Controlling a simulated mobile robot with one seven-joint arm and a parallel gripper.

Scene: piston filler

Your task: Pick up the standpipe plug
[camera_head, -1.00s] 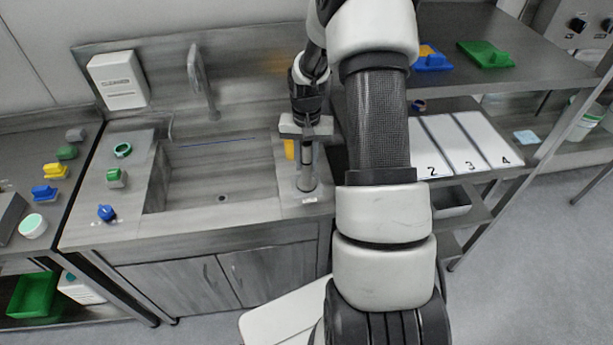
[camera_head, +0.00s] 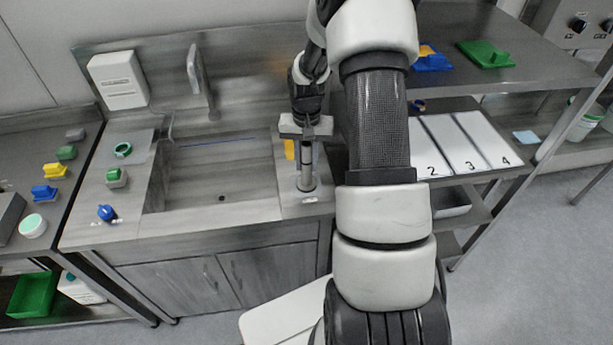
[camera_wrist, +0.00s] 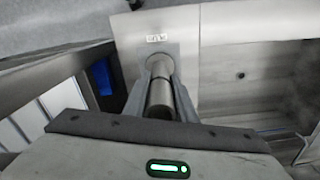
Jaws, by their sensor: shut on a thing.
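The standpipe plug (camera_head: 306,176) is a grey metal upright cylinder on the steel deck right of the sink. It also shows in the wrist view (camera_wrist: 160,98), between the two fingers. My gripper (camera_head: 305,148) comes down from above and is shut on the plug's upper part; in the wrist view its fingers (camera_wrist: 161,100) lie on both sides of it. The plug's lower end is by a round seat near a small white label (camera_wrist: 157,38). I cannot tell whether it is clear of the seat.
The sink basin (camera_head: 215,185) lies left of the plug. A yellow object (camera_head: 290,149) is close behind my gripper. A rack with numbered white panels (camera_head: 468,145) stands to the right. A blue knob-like item (camera_head: 106,212) and green-topped items are left of the basin.

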